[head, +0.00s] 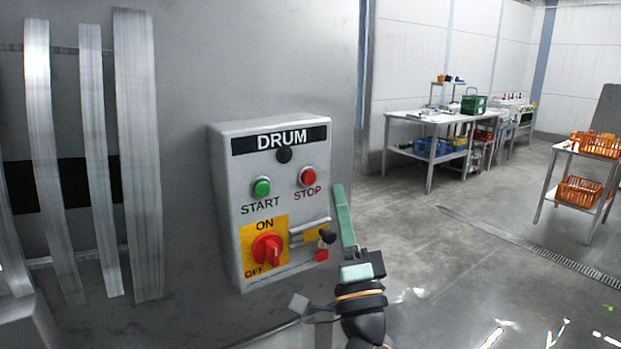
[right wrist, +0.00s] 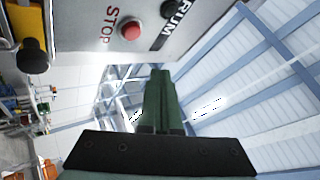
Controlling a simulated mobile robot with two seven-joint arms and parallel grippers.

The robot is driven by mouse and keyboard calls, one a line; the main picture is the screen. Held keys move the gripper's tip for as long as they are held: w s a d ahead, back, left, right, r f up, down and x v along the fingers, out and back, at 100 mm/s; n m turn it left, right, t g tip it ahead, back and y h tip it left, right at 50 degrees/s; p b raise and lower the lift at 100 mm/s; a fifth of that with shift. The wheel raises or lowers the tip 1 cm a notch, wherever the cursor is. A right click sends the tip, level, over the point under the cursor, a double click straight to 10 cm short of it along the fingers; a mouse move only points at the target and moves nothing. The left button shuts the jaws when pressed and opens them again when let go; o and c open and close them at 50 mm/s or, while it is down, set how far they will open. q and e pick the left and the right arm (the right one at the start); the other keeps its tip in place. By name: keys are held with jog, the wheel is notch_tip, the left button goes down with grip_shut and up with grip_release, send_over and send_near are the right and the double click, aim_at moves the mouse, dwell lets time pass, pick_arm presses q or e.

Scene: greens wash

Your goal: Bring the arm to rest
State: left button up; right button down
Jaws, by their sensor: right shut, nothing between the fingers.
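My right gripper (head: 339,190) is in front of the right edge of the drum control box (head: 220,190), its green fingers pointing up. In the right wrist view the fingers (right wrist: 158,75) are together with nothing between them. The box has a green START button (head: 261,187), a red STOP button (head: 308,176) and a red rotary switch (head: 267,250) on a yellow plate. The STOP button also shows in the right wrist view (right wrist: 131,30), apart from the fingertips. My left gripper is not in view.
Upright metal strips (head: 137,150) stand left of the box. A work table (head: 410,117) with crates stands at the back, and a rack with orange baskets (head: 580,190) at the right. The wet floor (head: 450,270) between is open, crossed by a drain grate (head: 520,236).

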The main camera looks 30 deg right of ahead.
jog(key=s+a+f+n+g+y, duration=0.1)
jog(key=a+f+n+g+y, duration=0.1)
jog(key=a+f+n+y, duration=0.5)
jog(key=a+f+n+g+y, duration=0.2)
jog(key=f+n, duration=0.3)
jog(key=f, duration=0.7)
jog(key=s+a+f+n+g+y, duration=0.1)
jog(key=a+f+n+g+y, duration=0.1)
jog(key=a+f+n+y, duration=0.5)
jog(key=s+d+f+g+h, duration=0.1)
jog(key=s+f+g+h, duration=0.1)
jog(key=s+f, duration=0.3)
jog(key=s+d+f+n+g+h, duration=0.1)
jog(key=s+f+g, duration=0.3)
jog(key=f, duration=0.9)
jog(key=s+d+f+n+g+h, duration=0.1)
jog(key=s+d+f+g+h, duration=0.1)
jog(key=s+f, duration=0.4)
notch_tip(320, 180, down, 3)
jog(key=shift+s+f+g+h, duration=0.1)
jog(key=shift+s+g+h, duration=0.25)
jog(key=shift+g, duration=0.55)
jog(key=c, duration=1.6)
grip_release()
jog(key=shift+w+a, duration=0.1)
